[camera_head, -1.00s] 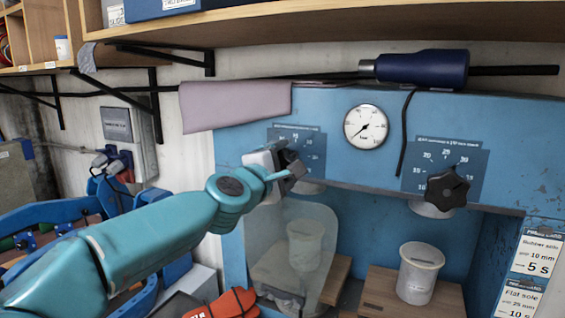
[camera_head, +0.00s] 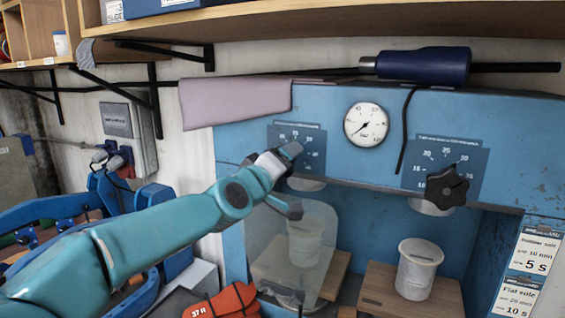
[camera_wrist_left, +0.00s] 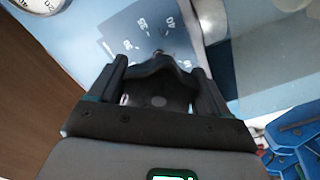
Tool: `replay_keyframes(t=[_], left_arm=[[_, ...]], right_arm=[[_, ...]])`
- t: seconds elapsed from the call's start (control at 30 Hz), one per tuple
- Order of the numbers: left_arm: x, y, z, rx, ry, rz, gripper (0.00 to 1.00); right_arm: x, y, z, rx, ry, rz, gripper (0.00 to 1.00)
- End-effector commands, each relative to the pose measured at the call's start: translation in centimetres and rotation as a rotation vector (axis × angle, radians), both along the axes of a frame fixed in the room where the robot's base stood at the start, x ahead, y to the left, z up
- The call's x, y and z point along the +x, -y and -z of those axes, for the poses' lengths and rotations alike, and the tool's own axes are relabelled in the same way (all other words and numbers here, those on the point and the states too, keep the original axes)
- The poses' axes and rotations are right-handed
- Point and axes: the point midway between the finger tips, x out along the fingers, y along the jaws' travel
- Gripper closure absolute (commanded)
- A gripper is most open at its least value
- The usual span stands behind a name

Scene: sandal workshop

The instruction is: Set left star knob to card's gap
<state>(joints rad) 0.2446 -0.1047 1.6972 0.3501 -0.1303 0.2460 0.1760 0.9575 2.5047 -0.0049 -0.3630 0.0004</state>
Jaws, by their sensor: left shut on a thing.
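My left gripper (camera_wrist_left: 160,100) is shut around the black left star knob (camera_wrist_left: 158,72), as the left wrist view shows; a finger lies on each side of it. In the head view the gripper (camera_head: 285,172) is in front of the left dial plate (camera_head: 310,138) and hides that knob. The dial numbers show upside down in the wrist view (camera_wrist_left: 130,38). The card (camera_head: 537,250) hangs at the lower right, with a "Rubber sole" and a "Flat sole" section. The right star knob (camera_head: 447,187) is black and free. My right gripper is not in view.
A round pressure gauge (camera_head: 366,124) sits between the two dials. A clear shield (camera_head: 290,250) hangs below the left dial. White cups (camera_head: 417,270) stand on wooden blocks below. A blue roller (camera_head: 424,66) and a mauve cloth (camera_head: 236,102) are above.

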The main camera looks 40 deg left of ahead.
Motion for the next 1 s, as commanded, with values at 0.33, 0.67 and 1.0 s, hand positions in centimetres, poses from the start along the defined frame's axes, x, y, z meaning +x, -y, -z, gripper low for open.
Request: replay_keyframes(t=[0.33,0.67,1.0], left_arm=[[-0.19,-0.26,-0.66,0.127,-0.024,-0.008,0.53],[-0.18,-0.25,-0.64,0.148,-0.030,-0.008,0.53],[-0.15,-0.20,-0.49,0.145,-0.033,-0.006,0.02]], right_arm=[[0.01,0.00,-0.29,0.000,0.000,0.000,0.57],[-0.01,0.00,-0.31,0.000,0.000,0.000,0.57],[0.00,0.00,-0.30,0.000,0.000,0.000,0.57]])
